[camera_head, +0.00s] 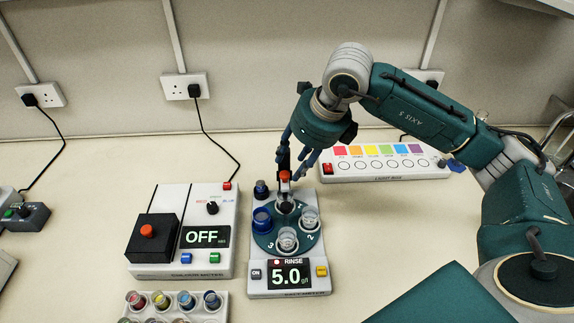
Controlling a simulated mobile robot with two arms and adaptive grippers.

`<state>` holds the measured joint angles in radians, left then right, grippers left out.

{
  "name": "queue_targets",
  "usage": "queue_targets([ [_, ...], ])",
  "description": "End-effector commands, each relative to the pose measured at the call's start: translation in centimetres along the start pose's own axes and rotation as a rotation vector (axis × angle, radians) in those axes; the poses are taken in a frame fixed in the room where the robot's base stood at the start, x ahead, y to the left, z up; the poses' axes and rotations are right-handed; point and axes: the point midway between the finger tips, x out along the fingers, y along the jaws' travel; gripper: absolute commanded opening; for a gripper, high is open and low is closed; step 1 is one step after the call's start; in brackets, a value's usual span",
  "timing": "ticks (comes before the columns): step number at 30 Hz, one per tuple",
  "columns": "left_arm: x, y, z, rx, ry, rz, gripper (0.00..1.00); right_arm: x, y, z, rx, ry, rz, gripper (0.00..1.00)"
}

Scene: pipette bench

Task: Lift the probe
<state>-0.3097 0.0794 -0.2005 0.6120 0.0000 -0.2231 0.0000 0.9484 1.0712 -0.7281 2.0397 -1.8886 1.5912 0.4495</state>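The probe (285,176) shows as an orange-red top on a dark upright stem. It stands over the rear cup of the round teal turntable (265,241) on the salt meter (290,293). The meter's screen reads RINSE and 5.0 g/l. My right gripper (292,171) points down at the probe, with its blue fingers apart on either side of the top. I cannot see whether they touch it. The probe's lower end is hidden in the cup. My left gripper is not in view.
A colour meter (215,262) reading OFF stands close on the left. A light box (385,171) with colour patches lies behind on the right. A rack of coloured vials (172,317) is at the front. Cables hang from wall sockets. Bare bench lies right of the salt meter.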

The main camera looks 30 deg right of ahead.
Motion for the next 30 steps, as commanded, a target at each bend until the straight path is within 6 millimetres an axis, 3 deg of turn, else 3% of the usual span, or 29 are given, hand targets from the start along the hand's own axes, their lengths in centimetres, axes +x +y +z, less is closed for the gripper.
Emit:
queue_targets([
  [9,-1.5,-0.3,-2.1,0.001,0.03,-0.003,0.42,4.5,0.0,0.1,0.001,0.001,0.002,0.39],
  [20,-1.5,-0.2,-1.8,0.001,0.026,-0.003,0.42,5.2,0.0,0.1,-0.001,-0.001,0.0,0.39],
  [26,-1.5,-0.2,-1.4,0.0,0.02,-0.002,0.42,5.2,0.0,0.1,-0.001,-0.002,0.0,0.04],
  [30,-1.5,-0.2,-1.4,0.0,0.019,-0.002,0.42,5.2,0.0,0.1,0.0,-0.002,0.0,0.0],
])
